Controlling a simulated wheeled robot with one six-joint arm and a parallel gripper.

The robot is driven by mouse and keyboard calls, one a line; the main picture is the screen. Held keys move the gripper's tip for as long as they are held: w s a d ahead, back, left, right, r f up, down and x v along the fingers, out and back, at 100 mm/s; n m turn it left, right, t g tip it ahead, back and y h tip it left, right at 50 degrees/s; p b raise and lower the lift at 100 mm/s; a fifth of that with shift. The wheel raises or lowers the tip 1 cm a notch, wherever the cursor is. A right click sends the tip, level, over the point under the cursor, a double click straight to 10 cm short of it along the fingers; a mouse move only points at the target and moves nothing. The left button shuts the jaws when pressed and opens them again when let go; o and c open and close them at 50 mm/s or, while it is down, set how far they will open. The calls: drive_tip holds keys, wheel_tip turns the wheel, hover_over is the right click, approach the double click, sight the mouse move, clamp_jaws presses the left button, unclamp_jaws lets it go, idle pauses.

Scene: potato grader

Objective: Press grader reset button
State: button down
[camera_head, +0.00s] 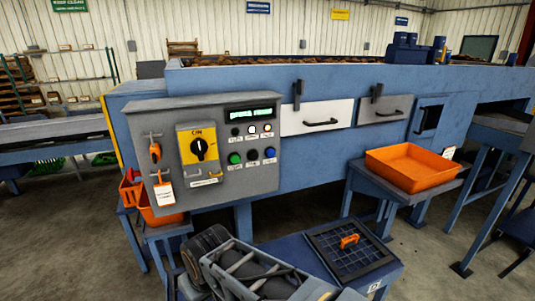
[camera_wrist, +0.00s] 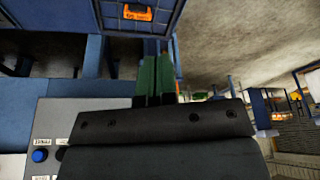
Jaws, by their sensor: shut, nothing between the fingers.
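The grey control panel (camera_head: 205,190) stands on the front of the blue grader (camera_head: 310,165). Below its green-lit display (camera_head: 250,113) is a row of small lamps. The wrist view shows a blue button (camera_wrist: 40,155) on the panel at lower left. My gripper (camera_wrist: 155,62), with green fingers, is shut and empty, apart from that button. I cannot make out its fingertips in the head view.
A yellow rotary switch (camera_head: 187,151) and a hanging tag (camera_head: 165,194) are left of the buttons. An orange tray (camera_head: 413,166) stands on the right. A blue box with a grid top (camera_head: 350,258) lies in front, near my arm. Concrete floor shows between the stands.

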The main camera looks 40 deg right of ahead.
drive_tip(key=w+d+r+m+t+h, duration=0.1)
drive_tip(key=w+d+m+t, duration=0.15)
drive_tip(key=w, duration=0.35)
drive_tip(key=w+d+r+m+t, duration=0.1)
drive_tip(key=w+d+t, duration=0.25)
drive_tip(key=w, duration=0.25)
drive_tip(key=m+t+h+b, duration=0.1)
drive_tip(key=m+t+h, duration=0.5)
drive_tip(key=h, duration=0.5)
approach(271, 153)
drive_tip(key=w+a+f+g, duration=0.1)
drive_tip(key=w+a, duration=0.1)
drive_tip(key=a, duration=0.6)
drive_tip(key=s+d+r+m+g+h, duration=0.2)
drive_tip(key=s+d+m+h, duration=0.3)
drive_tip(key=d+h, duration=0.3)
drive_tip(key=shift+s+d+g+h, duration=0.3)
drive_tip(key=shift+s+d, duration=0.1)
drive_tip(key=shift+s, duration=0.2)
drive_tip(key=shift+w+r, duration=0.1)
drive_tip(key=shift+r, duration=0.1)
drive_tip(key=shift+w+d+p, duration=0.15)
drive_tip(key=shift+w+d, duration=0.4)
drive_tip(key=shift+w, duration=0.8)
drive_tip(key=shift+w+d+p, duration=0.1)
drive_tip(key=shift+w+d, duration=0.45)
drive_tip(key=shift+w, duration=0.8)
drive_tip(key=shift+w+d+p, duration=0.15)
drive_tip(key=shift+w+d, duration=0.4)
drive_tip(key=shift+w, duration=0.75)
